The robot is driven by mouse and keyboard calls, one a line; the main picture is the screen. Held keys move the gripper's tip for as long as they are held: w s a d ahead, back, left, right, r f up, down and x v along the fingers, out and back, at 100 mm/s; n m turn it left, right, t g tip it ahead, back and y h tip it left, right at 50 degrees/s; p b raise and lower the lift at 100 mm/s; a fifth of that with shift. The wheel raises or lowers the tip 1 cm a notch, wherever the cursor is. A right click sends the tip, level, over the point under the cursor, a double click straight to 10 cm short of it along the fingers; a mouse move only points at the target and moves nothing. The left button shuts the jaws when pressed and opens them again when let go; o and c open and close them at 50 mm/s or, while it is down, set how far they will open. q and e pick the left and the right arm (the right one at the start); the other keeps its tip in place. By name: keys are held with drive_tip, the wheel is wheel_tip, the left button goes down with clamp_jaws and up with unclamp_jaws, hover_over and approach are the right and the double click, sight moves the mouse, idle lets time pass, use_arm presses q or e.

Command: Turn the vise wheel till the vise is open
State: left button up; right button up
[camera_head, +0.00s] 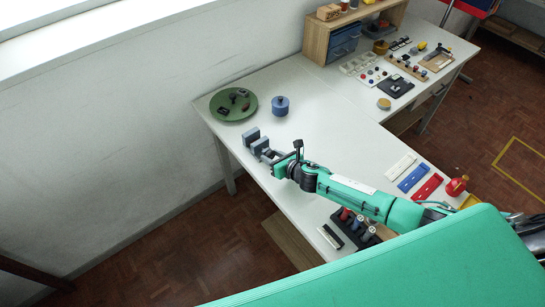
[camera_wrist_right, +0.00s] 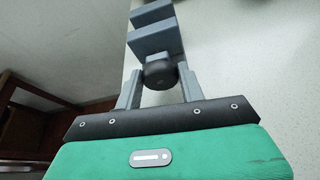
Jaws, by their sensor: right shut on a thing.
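The blue-grey vise (camera_head: 258,146) stands at the near-left edge of the white table. In the right wrist view its two jaw blocks (camera_wrist_right: 155,40) lie one behind the other, with a narrow gap showing between them. The dark round vise wheel (camera_wrist_right: 160,74) is on the near side of the vise, facing my gripper. My right gripper (camera_head: 273,157) reaches in from the right, and in the wrist view its two fingers (camera_wrist_right: 160,84) are shut on the wheel, one on each side. In the head view the gripper mostly hides the wheel. My left gripper is not in view.
A green plate (camera_head: 226,112) with small parts and a blue lidded pot (camera_head: 281,107) stand behind the vise. A black rack (camera_head: 357,229) with several tools is at the near edge. White, blue and red (camera_head: 427,187) strips lie right. The table's middle is clear.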

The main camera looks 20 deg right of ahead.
drive_tip(key=shift+w+d+f+m+y+b, duration=0.1)
drive_tip(key=shift+m+y+b, duration=0.25)
drive_tip(key=shift+m, duration=0.2)
drive_tip(key=shift+d+f+m+y+b, duration=0.1)
drive_tip(key=shift+m+y+b, duration=0.25)
drive_tip(key=shift+m, duration=0.2)
drive_tip(key=shift+m+y+b, duration=0.7)
drive_tip(key=shift+m+b, duration=0.2)
drive_tip(key=shift+m, duration=0.1)
drive_tip(key=shift+d+r, duration=0.1)
drive_tip(key=o, duration=1)
drive_tip(key=shift+c, duration=0.2)
